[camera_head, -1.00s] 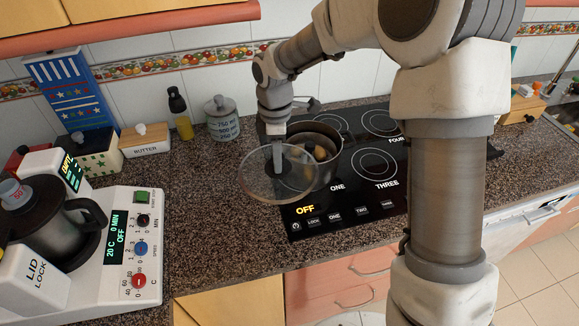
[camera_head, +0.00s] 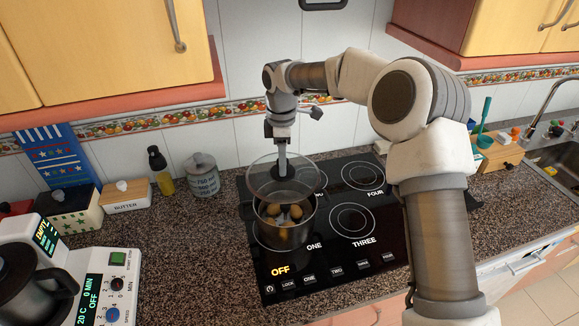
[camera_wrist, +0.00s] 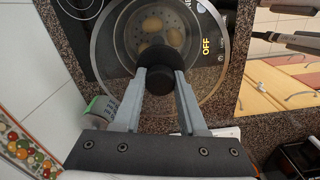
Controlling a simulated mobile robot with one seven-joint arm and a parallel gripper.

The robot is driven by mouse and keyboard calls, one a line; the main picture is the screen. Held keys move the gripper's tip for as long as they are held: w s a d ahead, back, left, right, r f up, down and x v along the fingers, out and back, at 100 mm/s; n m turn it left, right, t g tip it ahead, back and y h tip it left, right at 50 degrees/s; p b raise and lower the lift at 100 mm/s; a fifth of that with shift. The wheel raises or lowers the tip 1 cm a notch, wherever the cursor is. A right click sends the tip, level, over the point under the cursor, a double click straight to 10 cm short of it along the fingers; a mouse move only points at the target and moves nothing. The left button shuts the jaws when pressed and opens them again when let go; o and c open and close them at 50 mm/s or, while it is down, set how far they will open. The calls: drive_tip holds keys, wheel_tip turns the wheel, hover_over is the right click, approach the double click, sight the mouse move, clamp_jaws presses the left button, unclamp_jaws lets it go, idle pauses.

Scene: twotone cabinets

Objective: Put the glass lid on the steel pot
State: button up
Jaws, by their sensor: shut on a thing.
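My gripper (camera_head: 283,172) is shut on the black knob of the glass lid (camera_head: 262,174) and holds the lid in the air. The lid is clear, with a thin steel rim, and looks close to level. The steel pot (camera_head: 284,231) stands on the front-left burner of the cooktop, with several brown, egg-like things inside. In the head view the lid overlaps the back of the pot's mouth; its exact height above the rim is hard to tell. In the wrist view my gripper (camera_wrist: 160,75) holds the knob, and the eggs show through the glass lid (camera_wrist: 108,30).
The black cooktop (camera_head: 335,262) reads OFF. A glass jar (camera_head: 201,174), an oil bottle (camera_head: 160,170) and a butter box (camera_head: 127,195) stand to the left at the back. A food processor (camera_head: 100,290) stands at front left. The counter between is clear.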

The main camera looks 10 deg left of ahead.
drive_tip(key=shift+w+d+r, duration=0.15)
drive_tip(key=shift+w+r, duration=0.1)
drive_tip(key=shift+w, duration=0.15)
drive_tip(key=shift+p, duration=0.3)
drive_tip(key=shift+f+b, duration=2.7)
drive_tip(key=shift+f, duration=2.25)
drive_tip(key=shift+f, duration=0.45)
drive_tip(key=o, duration=1.6)
